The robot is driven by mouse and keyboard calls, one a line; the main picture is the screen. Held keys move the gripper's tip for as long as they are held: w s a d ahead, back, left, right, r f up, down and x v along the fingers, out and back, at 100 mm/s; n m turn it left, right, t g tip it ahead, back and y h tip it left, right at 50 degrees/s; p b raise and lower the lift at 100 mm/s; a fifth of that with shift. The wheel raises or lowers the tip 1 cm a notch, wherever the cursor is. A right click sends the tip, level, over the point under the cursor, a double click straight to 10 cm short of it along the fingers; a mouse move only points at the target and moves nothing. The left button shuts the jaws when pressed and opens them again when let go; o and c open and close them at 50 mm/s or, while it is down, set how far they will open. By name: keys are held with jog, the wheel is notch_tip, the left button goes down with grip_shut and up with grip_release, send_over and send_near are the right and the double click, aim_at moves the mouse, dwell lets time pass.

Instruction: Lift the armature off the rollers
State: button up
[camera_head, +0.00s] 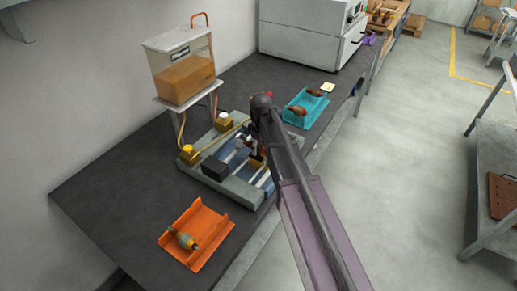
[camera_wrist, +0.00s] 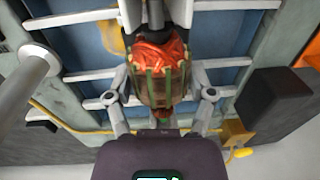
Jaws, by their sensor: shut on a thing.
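The armature (camera_wrist: 158,75), with a reddish-orange winding end and a greenish-brown slotted body, sits between the fingers of my gripper (camera_wrist: 160,97) in the wrist view. The two fingers press it from left and right, and my gripper is shut on it. The roller machine (camera_head: 216,170) stands on the dark bench, and its blue bed and pale rails (camera_wrist: 80,75) lie behind the armature in the wrist view. I cannot tell whether the armature touches the rollers.
An orange tray (camera_head: 214,259) with another armature (camera_head: 186,241) lies at the front. A teal tray (camera_head: 291,122) with reddish armatures (camera_head: 297,110) lies beyond the machine. A tank of amber liquid (camera_head: 184,75) stands behind the machine. A black box (camera_head: 215,169) sits on the machine. The near-left bench (camera_head: 115,200) is clear.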

aim_at(259, 143)
jog(key=shift+r, duration=0.15)
notch_tip(259, 143, up, 10)
jog(key=p, duration=1)
jog(key=shift+f, duration=0.2)
dwell(0.7)
